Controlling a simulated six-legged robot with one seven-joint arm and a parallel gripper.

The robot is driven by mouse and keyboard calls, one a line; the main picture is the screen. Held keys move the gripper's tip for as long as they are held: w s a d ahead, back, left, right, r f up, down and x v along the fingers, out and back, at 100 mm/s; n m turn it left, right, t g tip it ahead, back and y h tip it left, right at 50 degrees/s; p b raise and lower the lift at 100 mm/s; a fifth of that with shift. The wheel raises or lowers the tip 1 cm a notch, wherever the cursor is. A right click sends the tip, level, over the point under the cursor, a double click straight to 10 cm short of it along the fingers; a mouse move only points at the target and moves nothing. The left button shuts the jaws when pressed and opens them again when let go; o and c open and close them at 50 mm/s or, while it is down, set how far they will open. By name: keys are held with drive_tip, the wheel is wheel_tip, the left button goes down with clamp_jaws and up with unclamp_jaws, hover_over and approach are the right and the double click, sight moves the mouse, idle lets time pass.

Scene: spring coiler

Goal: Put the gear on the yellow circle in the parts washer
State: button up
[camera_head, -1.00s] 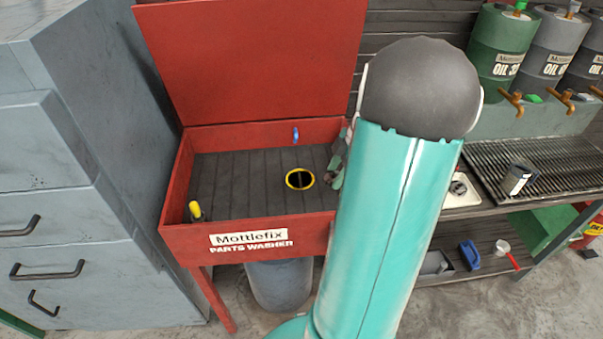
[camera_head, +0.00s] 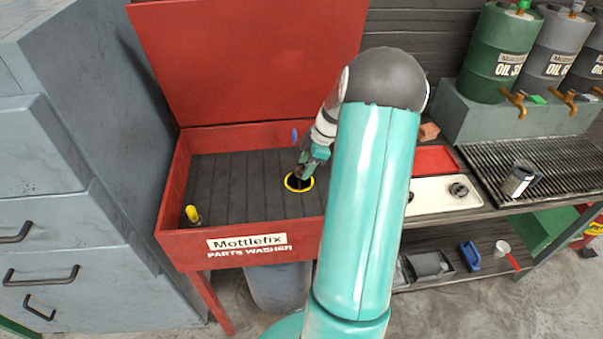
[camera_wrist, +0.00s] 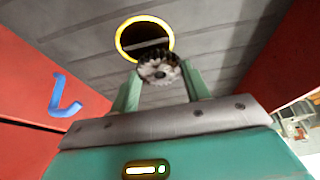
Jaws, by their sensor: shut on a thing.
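The red parts washer (camera_head: 170,208) stands with its lid up and a dark ribbed floor inside. The yellow circle (camera_head: 288,185) is a ring around a dark opening in that floor; it also shows at the top of the wrist view (camera_wrist: 121,40). My gripper (camera_wrist: 160,76) is shut on the gear (camera_wrist: 157,71), a dark grey toothed wheel. In the wrist view the gear overlaps the lower edge of the ring. In the head view my gripper (camera_head: 304,172) is inside the washer over the ring and partly covers it. I cannot tell the gear's height above the floor.
A blue hook-shaped part (camera_wrist: 65,97) is on the washer's red wall. A yellow-tipped nozzle (camera_head: 193,215) stands in its front left corner. A grey cabinet (camera_head: 60,180) is at the left. A bench with a white tray (camera_head: 432,197) and a mug (camera_head: 519,180) is at the right.

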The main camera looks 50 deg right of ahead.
sight(303, 165)
drive_tip(key=shift+w+d+f, duration=0.2)
drive_tip(key=shift+w+f, duration=0.8)
drive_tip(key=shift+f, duration=0.15)
drive_tip(key=shift+w+f, duration=0.15)
drive_tip(key=shift+f, duration=1.55)
drive_tip(key=shift+f, duration=0.1)
drive_tip(key=o, duration=1.2)
drive_tip(key=shift+o, duration=0.2)
